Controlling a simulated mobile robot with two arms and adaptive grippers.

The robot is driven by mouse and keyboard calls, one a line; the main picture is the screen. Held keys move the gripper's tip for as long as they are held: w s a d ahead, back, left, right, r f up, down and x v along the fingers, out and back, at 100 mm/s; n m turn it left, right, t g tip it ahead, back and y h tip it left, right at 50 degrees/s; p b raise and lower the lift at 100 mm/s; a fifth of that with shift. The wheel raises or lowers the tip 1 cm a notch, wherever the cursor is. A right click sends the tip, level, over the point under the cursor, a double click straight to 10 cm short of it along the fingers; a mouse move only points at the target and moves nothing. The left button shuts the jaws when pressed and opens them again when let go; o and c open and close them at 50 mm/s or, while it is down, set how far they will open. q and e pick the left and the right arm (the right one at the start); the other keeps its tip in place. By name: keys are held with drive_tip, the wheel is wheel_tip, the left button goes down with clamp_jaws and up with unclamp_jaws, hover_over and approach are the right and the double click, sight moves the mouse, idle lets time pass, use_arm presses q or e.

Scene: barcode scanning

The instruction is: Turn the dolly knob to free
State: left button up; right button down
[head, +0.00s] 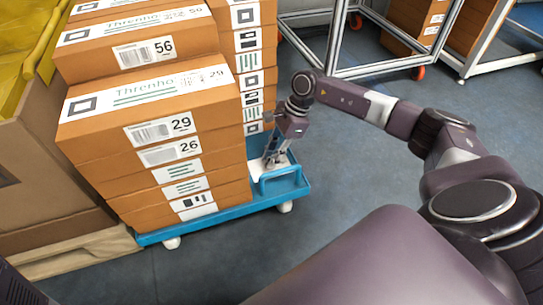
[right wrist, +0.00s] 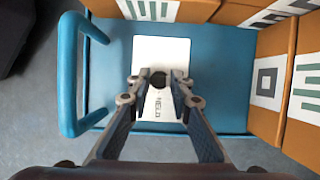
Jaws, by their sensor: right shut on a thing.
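The blue dolly (head: 295,190) carries stacked brown boxes. A white plate (right wrist: 176,52) lies on its deck, with dark lettering that seems to read "HELD", seen turned on its side. The small dark knob (right wrist: 158,79) sits on this plate. My right gripper (right wrist: 159,83) is over the plate with its two fingertips closed on the knob, one on each side. In the head view my right gripper (head: 272,163) points down at the deck beside the boxes; the knob is hidden there. My left gripper is not in view.
The dolly's blue handle bar (right wrist: 68,75) rises beside the plate. Box stacks (head: 165,135) stand close on the other side of the gripper. A large carton (head: 45,175) on a wooden pallet stands at left. A wheeled metal rack (head: 335,45) is behind. Floor to the right is clear.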

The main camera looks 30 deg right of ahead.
idle(0.3)
drive_tip(key=c, duration=1.7)
unclamp_jaws()
drive_tip(key=shift+c, duration=0.2)
drive_tip(key=shift+d+r, duration=0.1)
drive_tip(key=v, duration=1.1)
drive_tip(key=shift+r, duration=0.35)
drive_tip(key=shift+s+d+f, duration=0.1)
drive_tip(key=shift+s+d, duration=0.05)
